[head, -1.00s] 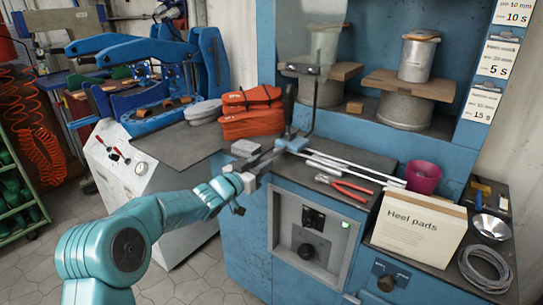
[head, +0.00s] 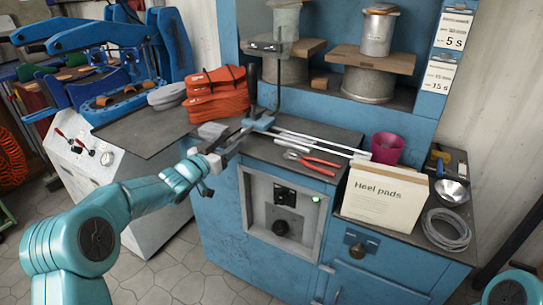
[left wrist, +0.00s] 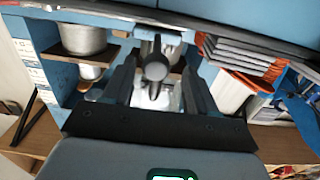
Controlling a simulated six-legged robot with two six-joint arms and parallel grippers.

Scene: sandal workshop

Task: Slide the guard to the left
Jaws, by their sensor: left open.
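The guard is a clear panel (head: 268,46) on a thin dark post, in front of the left press stand. Its foot is a blue block (head: 260,122) at the left end of pale rails (head: 318,142), and a black upright handle (head: 253,85) rises from it. My left gripper (head: 245,132) is open at the block, just left of and below the handle. In the left wrist view, a dark round knob (left wrist: 155,68) shows between the two open fingers; I cannot tell whether they touch it. My right gripper is out of view.
Orange sandals (head: 212,95) and grey soles (head: 166,96) lie left of the guard. Red pliers (head: 318,161), a magenta cup (head: 387,148) and a heel pads box (head: 382,195) are to the right. A canister (head: 379,32) stands on the right press stand.

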